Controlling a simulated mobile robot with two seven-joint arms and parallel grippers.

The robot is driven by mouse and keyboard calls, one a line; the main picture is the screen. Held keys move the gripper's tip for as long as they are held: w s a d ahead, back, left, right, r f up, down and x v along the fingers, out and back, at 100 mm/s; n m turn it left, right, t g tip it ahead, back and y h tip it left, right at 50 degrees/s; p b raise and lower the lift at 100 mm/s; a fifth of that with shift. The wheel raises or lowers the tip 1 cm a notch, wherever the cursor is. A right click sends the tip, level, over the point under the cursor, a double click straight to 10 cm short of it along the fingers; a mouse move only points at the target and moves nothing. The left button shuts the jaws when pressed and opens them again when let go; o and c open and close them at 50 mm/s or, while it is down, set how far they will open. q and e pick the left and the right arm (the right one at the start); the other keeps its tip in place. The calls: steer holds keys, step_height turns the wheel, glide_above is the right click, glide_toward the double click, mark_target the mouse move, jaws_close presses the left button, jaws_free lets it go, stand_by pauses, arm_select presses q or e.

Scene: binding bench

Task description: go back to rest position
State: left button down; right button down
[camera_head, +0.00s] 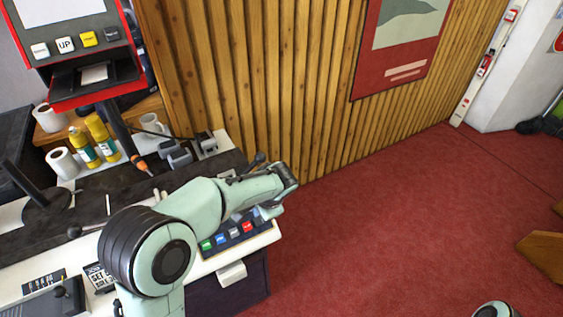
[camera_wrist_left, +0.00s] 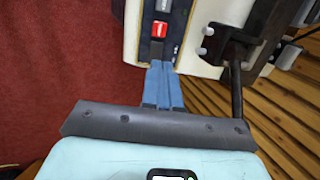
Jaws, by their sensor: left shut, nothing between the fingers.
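My left arm (camera_head: 165,250) reaches across the bench from the lower left in the head view. Its wrist is above the bench's right end, and the left gripper (camera_head: 264,212) is mostly hidden below it. In the left wrist view the blue fingers of the left gripper (camera_wrist_left: 162,80) are together with nothing between them. Their tips are near the end of a dark panel with coloured blocks, and I cannot tell whether they touch it. My right gripper is not in view.
The dark panel (camera_head: 229,236) lies at the bench's front right edge. Yellow bottles (camera_head: 101,136), white mugs (camera_head: 62,163) and a red-framed machine (camera_head: 92,88) stand at the back left. A slatted wood wall (camera_head: 300,90) rises behind. Red floor (camera_head: 400,220) to the right is open.

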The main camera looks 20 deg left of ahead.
arm_select(q)
steer(key=s+d+f+n+g+h, duration=0.1)
steer(key=s+d+f+h, duration=0.3)
steer(key=f, duration=0.7)
steer(key=s+d+f+n+g+h, duration=0.1)
steer(key=s+d+f+n+g, duration=0.1)
steer(key=s+f, duration=0.75)
steer(key=s+d+f+n+h, duration=0.1)
steer(key=s+d+f+n, duration=0.1)
steer(key=s+f+n, duration=0.2)
steer(key=s+d+f+n+h, duration=0.1)
steer(key=s+f+n, duration=0.3)
steer(key=s+f, duration=0.5)
steer(key=shift+s+d+n+h, duration=0.4)
steer(key=shift+s+d, duration=0.5)
steer(key=shift+s, duration=0.1)
